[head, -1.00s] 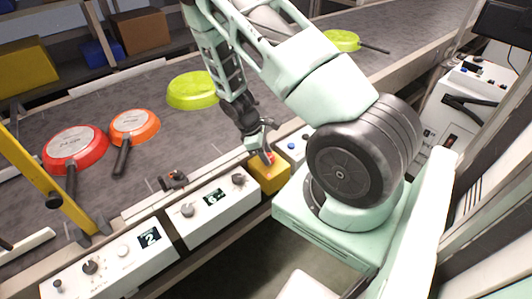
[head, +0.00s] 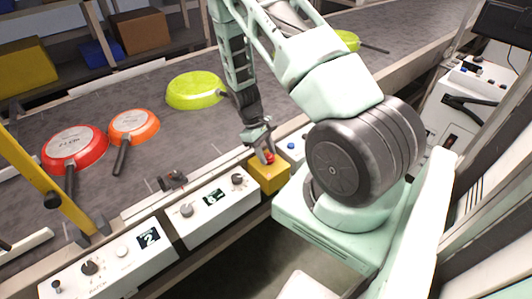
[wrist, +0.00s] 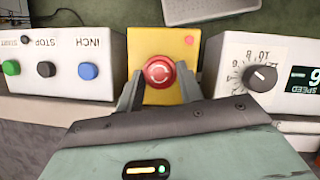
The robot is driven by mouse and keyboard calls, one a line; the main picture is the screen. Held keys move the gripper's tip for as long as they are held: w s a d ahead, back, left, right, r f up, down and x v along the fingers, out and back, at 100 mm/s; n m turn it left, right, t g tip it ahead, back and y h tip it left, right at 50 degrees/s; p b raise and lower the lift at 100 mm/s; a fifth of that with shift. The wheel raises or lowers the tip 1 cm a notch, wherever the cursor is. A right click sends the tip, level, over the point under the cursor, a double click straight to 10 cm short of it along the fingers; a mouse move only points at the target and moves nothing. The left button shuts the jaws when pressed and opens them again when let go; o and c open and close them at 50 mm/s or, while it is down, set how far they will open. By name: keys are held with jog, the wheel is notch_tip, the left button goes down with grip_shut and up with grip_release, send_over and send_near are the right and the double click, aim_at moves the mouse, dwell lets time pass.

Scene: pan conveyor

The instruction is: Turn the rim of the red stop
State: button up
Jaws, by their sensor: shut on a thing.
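The red stop (wrist: 159,72) is a round red button with white turning arrows, set on a yellow box (wrist: 160,40). In the head view the red stop (head: 268,158) shows small between the fingers, on top of the yellow box (head: 268,178) at the belt's near edge. My gripper (wrist: 157,88) has one finger on each side of the red stop's rim and is shut on it. In the head view my gripper (head: 266,155) points down at the box. The lower part of the button is partly hidden by my gripper.
A panel with green, black and blue buttons (wrist: 58,68) stands left of the box in the wrist view. A speed panel (wrist: 225,60) with a black knob (wrist: 260,77) stands close on the right. Several pans, including a red one (head: 75,148), lie on the conveyor (head: 215,125).

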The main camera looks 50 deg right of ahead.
jog(key=shift+d+m+y, duration=0.2)
jog(key=shift+m+y, duration=0.4)
jog(key=shift+m, duration=1.2)
jog(key=o, duration=1)
jog(key=b+v, duration=0.2)
jog(key=v, duration=1.5)
jog(key=shift+s+d+r+b, duration=0.15)
jog(key=shift+d+r+b, duration=0.1)
jog(key=shift+b, duration=0.15)
